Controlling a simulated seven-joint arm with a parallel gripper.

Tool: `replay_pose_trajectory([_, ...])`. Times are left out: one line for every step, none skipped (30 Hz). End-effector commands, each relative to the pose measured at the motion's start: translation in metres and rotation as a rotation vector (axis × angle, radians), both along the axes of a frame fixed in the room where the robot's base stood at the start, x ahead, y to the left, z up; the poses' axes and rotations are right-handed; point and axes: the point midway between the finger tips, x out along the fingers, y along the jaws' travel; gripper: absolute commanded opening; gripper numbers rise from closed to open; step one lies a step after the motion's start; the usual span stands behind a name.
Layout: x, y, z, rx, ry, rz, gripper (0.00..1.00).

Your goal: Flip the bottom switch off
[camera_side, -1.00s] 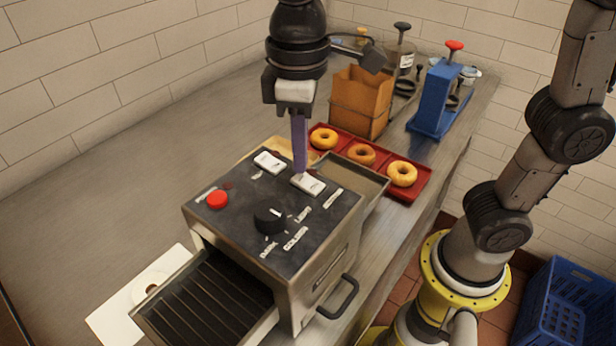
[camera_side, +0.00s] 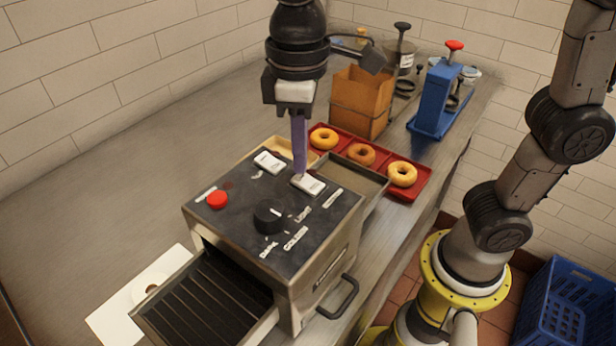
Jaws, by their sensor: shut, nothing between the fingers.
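The toaster-like machine (camera_side: 240,238) stands on the counter with a dark control panel on top. Two white rocker switches sit near the panel's far edge: one switch (camera_side: 268,162) to the left and another switch (camera_side: 311,184) to the right. I cannot tell for sure which is called the bottom one, or whether either is on or off. My gripper (camera_side: 299,172) points straight down with its purple fingers shut and empty. The fingertips are at the far left end of the right switch, touching it or just above it.
A red button (camera_side: 217,199) and a black dial (camera_side: 270,217) share the panel. A red tray (camera_side: 424,183) with bagels, a paper bag (camera_side: 362,100) and a blue press (camera_side: 434,98) stand behind. The counter's left (camera_side: 120,190) is mostly clear.

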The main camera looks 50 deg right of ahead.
Motion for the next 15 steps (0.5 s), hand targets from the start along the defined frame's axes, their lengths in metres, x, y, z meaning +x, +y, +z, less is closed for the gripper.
replay_pose_trajectory([-0.0001, 0.0, -0.0008, 0.0, 0.0, 0.0, 0.0])
replay_pose_trajectory([-0.0001, 0.0, -0.0012, 0.0, 0.0, 0.0, 0.0])
replay_pose_trajectory([-0.0001, 0.0, -0.0018, 0.0, 0.0, 0.0, 0.0])
replay_pose_trajectory([0.0, 0.0, -0.0022, 0.0, 0.0, 0.0, 0.0])
replay_pose_trajectory([0.0, 0.0, -0.0025, 0.0, 0.0, 0.0, 0.0])
replay_pose_trajectory([0.0001, 0.0, -0.0031, 0.0, 0.0, 0.0, 0.0])
replay_pose_trajectory([0.0001, 0.0, -0.0035, 0.0, -0.001, 0.0, 0.0])
replay_pose_trajectory([0.0001, 0.0, -0.0038, 0.0, -0.001, 0.0, 0.0])
replay_pose_trajectory([0.0002, 0.0001, -0.0044, 0.0, -0.001, 0.0, 0.0])
replay_pose_trajectory([0.0002, 0.0001, -0.0048, 0.0, -0.001, 0.0, 0.0])
replay_pose_trajectory([0.0002, 0.0001, -0.0052, 0.0, -0.001, 0.0, 0.0])
replay_pose_trajectory([0.0002, 0.0001, -0.0057, 0.0, -0.001, 0.0, 0.0])
replay_pose_trajectory([0.0002, 0.0001, -0.0061, 0.0, -0.001, 0.0, 0.0])
replay_pose_trajectory([0.0001, 0.0, -0.0066, 0.0, -0.001, 0.0, 0.0])
replay_pose_trajectory([0.0001, 0.0, -0.0071, 0.0, 0.0, 0.0, 0.0])
